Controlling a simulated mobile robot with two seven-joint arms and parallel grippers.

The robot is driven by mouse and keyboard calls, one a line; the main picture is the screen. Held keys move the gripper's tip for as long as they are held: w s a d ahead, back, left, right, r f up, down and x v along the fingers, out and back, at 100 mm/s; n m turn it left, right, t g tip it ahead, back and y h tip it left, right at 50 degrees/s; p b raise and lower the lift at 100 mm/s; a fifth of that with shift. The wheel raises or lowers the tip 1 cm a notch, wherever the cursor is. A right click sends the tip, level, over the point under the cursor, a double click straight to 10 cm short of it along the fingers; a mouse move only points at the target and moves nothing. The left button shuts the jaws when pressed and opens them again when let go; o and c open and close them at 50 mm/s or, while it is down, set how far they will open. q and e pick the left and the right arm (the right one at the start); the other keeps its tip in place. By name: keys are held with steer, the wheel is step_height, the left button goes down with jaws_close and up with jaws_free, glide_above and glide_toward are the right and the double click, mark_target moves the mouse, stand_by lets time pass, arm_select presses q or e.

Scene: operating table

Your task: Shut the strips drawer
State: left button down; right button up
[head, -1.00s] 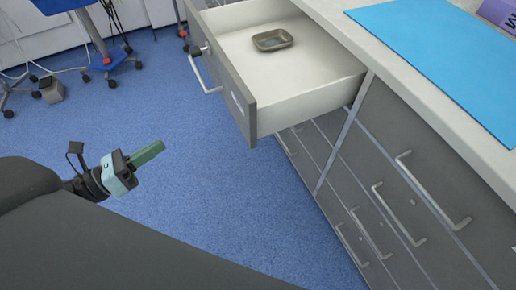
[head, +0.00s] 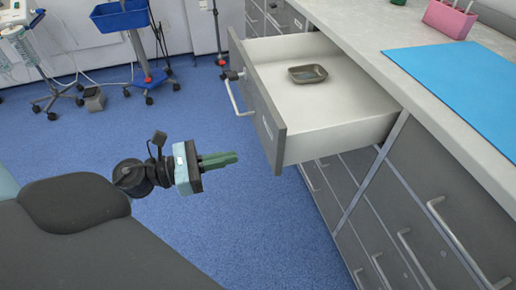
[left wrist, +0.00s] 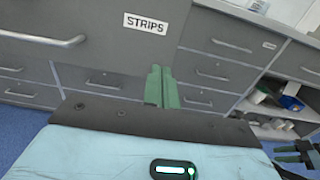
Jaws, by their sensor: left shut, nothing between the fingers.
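The strips drawer (head: 262,112) stands pulled well out of the grey cabinet, with its bar handle (head: 234,95) on the front. In the left wrist view its front (left wrist: 90,35) fills the upper left, with a "STRIPS" label. My left gripper (head: 236,157) is shut and empty, in front of the drawer and lower in the picture, apart from it. Its green fingers also show in the left wrist view (left wrist: 158,72), pointing toward the cabinet. A dark and green part at the lower right edge there may be my right gripper (left wrist: 298,155); its jaws are unclear.
A small tray (head: 307,74) lies inside the drawer. The counter above holds a blue mat (head: 460,80) and a pink box (head: 450,19). Closed drawers line the cabinet below. The blue floor before the drawer is free; wheeled stands are at the back left.

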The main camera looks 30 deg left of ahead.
mark_target(272, 148)
arm_select(q)
steer(key=p+x, duration=0.1)
steer(key=x, duration=0.6)
steer(key=shift+w+d, duration=0.25)
arm_select(e)
steer(key=shift+s+r, duration=0.35)
steer(key=shift+r, duration=0.2)
